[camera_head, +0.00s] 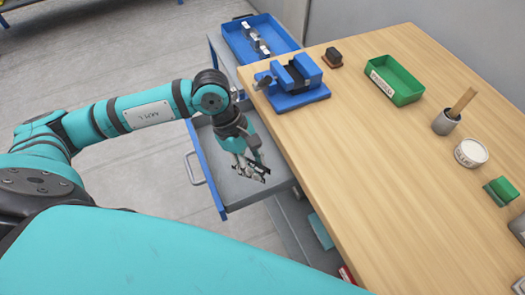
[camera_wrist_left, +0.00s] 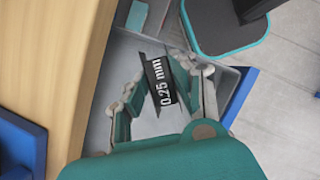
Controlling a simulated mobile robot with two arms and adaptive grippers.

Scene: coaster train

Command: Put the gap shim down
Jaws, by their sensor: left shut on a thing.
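The gap shim (camera_wrist_left: 160,85) is a thin dark piece marked "0.25 mm", seen between the fingers in the left wrist view. My left gripper (camera_head: 252,172) is shut on it, over the open grey drawer (camera_head: 216,181) at the table's left side. The gripper also shows in the left wrist view (camera_wrist_left: 158,92), with a finger on each side of the shim. I cannot tell whether the shim touches the drawer floor. My right gripper is not in view.
The wooden table (camera_head: 400,150) carries a blue vise (camera_head: 292,85), a dark block (camera_head: 333,57), a green bin (camera_head: 394,80), a grey cup (camera_head: 446,122) and a white round tub (camera_head: 471,152). A blue tray (camera_head: 284,43) stands behind the drawer. The table's middle is clear.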

